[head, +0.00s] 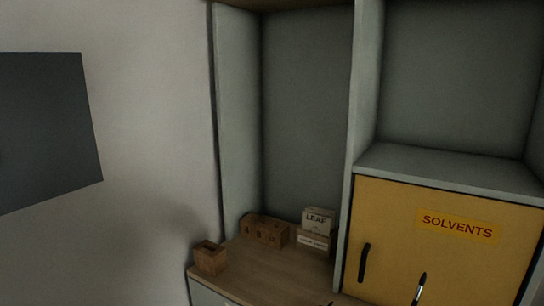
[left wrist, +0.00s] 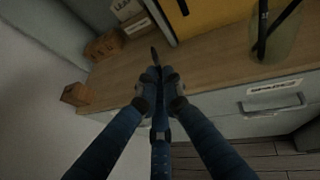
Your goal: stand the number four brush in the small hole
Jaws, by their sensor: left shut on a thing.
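In the left wrist view my left gripper (left wrist: 160,80) is shut on a slim dark brush (left wrist: 154,55), whose tip points up past the fingers. No number can be read on it. The gripper is over the counter's front edge, apart from the wooden blocks. A wooden block (head: 264,231) with markings on its front stands at the back of the counter, also in the left wrist view (left wrist: 103,46). Its holes are too dim to tell apart. In the head view my left gripper does not show, and only a tiny dark tip shows at the bottom edge. My right gripper is not in view.
A small wooden box (head: 210,259) stands at the counter's left end. LEAF boxes (head: 318,222) stand right of the block. A yellow SOLVENTS cabinet (head: 440,245) closes off the right. A glass jar (left wrist: 280,42) holds dark brushes. Bare counter (head: 270,272) lies in front of the block.

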